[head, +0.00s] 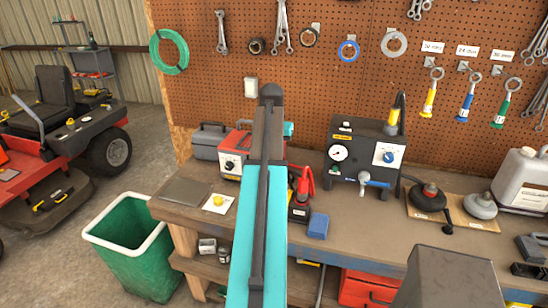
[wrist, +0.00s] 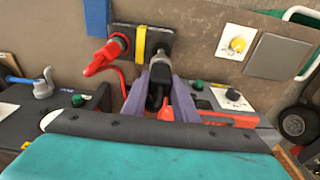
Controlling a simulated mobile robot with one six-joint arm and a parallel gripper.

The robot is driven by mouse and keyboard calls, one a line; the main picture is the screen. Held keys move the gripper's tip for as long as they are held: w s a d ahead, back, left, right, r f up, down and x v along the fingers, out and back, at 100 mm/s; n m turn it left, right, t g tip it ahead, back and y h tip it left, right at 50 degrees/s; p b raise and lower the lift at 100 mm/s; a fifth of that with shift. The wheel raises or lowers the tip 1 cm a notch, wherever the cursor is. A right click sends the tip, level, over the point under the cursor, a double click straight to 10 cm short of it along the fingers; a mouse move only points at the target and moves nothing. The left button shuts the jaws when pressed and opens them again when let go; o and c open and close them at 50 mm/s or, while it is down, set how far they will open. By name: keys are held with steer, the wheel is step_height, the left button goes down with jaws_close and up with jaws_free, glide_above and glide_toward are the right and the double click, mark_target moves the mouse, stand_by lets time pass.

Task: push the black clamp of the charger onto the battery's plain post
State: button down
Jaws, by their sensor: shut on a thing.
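My gripper (wrist: 160,90) shows in the wrist view, with its two grey-purple fingers shut on the black clamp (wrist: 158,72). The clamp's far end is at the right part of the dark battery (wrist: 140,38). The plain post is hidden behind the clamp, so I cannot tell whether the two touch. The red clamp (wrist: 103,56) sits at the battery's left post, and a yellow strap (wrist: 139,44) crosses between. The red charger (head: 238,150) stands at the back of the bench in the head view. There, my teal arm hides the gripper and part of the battery (head: 299,212).
A blue block (head: 318,226) lies close to the battery's right. The black gauge box (head: 362,157) stands further right. A card with a yellow knob (head: 218,202) and a grey plate (head: 186,192) lie left of my arm. A green bin (head: 128,235) stands beside the bench.

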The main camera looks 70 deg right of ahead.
steer(key=shift+f+b, duration=1.15)
steer(key=shift+f, duration=0.75)
steer(key=shift+r, duration=0.15)
steer(key=shift+f+b, duration=0.6)
steer(key=shift+f, duration=1.65)
steer(key=c, duration=1.3)
jaws_free()
steer(key=shift+c, duration=0.2)
steer(key=shift+r, duration=0.15)
